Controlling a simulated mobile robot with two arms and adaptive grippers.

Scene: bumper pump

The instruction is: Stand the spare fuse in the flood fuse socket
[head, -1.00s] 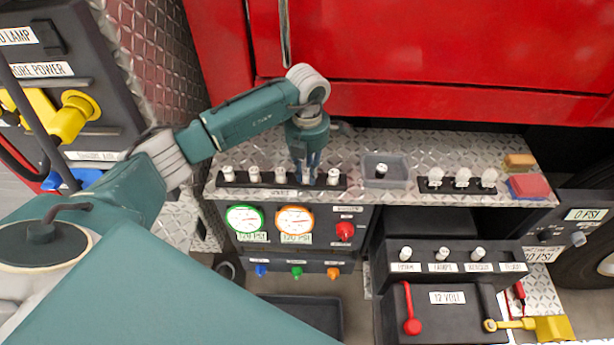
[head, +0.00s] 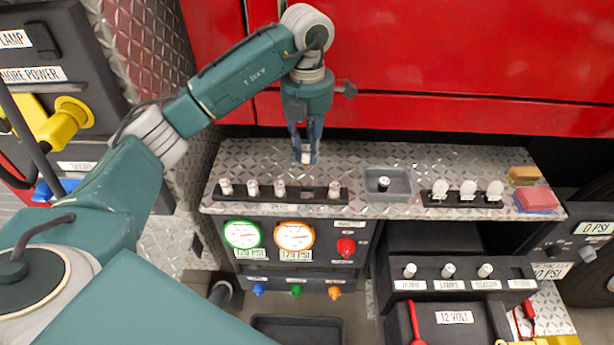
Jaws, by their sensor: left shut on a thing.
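My left gripper (head: 305,148) is shut on a small white fuse (head: 306,156). It holds the fuse upright above and behind the black spare rack (head: 307,195), which has an empty place below it. Several other white fuses (head: 252,189) stand in this rack. The fuse block at lower right has white fuses (head: 448,270) above its first labels. The flood socket is at its right end, by the label there (head: 522,283), and no fuse stands there. My right gripper is not in view.
A grey tray (head: 401,190) holding a dark-based fuse (head: 383,183) sits right of the spare rack. Further right are a rack of bulbs (head: 468,188) and a red-and-blue sponge-like block (head: 536,199). The red truck panel rises behind the ledge.

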